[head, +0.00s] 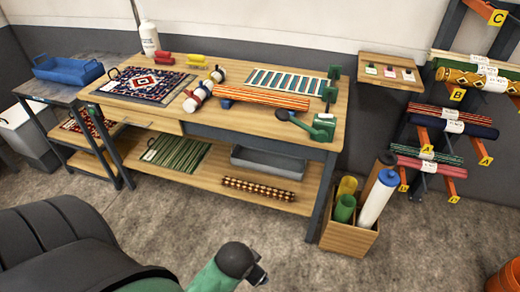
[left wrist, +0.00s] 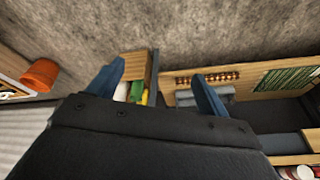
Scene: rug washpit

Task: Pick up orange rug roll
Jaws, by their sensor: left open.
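An orange striped rug roll (head: 264,98) lies across the wooden workbench (head: 215,116), right of the middle, in the head view. It lies in front of a blue, white and red striped rug (head: 286,82). I cannot make it out in the left wrist view. My left gripper (left wrist: 158,72) shows there with two blue fingers spread apart and nothing between them. It points over the floor, with the bench's lower shelf beyond. A dark and green part of my arm shows at the bottom of the head view. My right gripper cannot be made out.
A crate of tubes (head: 348,238) stands by the bench's right end. A wall rack holds several rolls (head: 470,79). The floor in front is clear.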

